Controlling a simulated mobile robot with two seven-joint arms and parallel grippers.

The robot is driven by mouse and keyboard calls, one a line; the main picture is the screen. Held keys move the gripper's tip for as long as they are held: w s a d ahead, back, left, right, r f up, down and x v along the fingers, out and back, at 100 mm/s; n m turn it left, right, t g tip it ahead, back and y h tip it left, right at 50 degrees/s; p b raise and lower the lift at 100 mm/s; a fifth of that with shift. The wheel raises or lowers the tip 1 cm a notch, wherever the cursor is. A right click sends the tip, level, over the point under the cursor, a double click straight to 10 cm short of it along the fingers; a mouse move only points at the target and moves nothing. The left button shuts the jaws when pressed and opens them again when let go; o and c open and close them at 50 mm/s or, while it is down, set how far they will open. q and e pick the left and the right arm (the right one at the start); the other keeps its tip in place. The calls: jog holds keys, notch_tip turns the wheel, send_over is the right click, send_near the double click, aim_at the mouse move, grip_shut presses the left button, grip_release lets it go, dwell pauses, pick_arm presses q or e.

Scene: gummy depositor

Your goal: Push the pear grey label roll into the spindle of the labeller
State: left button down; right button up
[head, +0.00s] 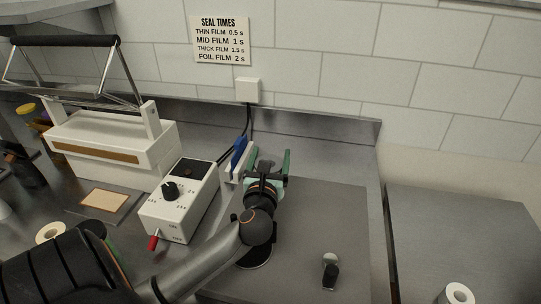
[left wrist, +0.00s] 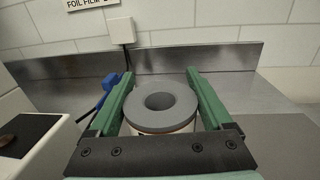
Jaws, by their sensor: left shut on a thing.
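The grey label roll (left wrist: 162,106) has a grey ring face with a dark centre hole and a paler side below. It sits between the two green fingers of my left gripper (left wrist: 160,90) in the left wrist view, with its hole facing up towards that camera. In the head view my left gripper (head: 269,164) is over the back of the steel counter, shut on the roll, which is mostly hidden there by the wrist. A white part with a blue piece (head: 238,156) stands just left of the gripper; I cannot tell whether it is the labeller. No spindle is clearly visible. My right gripper is out of view.
A white box with a dial and red lever (head: 180,203) stands left of my arm, with a white sealer (head: 110,150) behind it. A small silver and black object (head: 330,270) stands at front right. A pale roll (head: 457,294) is at lower right. The grey mat (head: 335,215) is largely clear.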

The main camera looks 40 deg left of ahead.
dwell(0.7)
pick_arm(q)
jog(key=shift+f, duration=0.25)
jog(key=shift+r+p, duration=0.7)
jog(key=shift+p, duration=0.15)
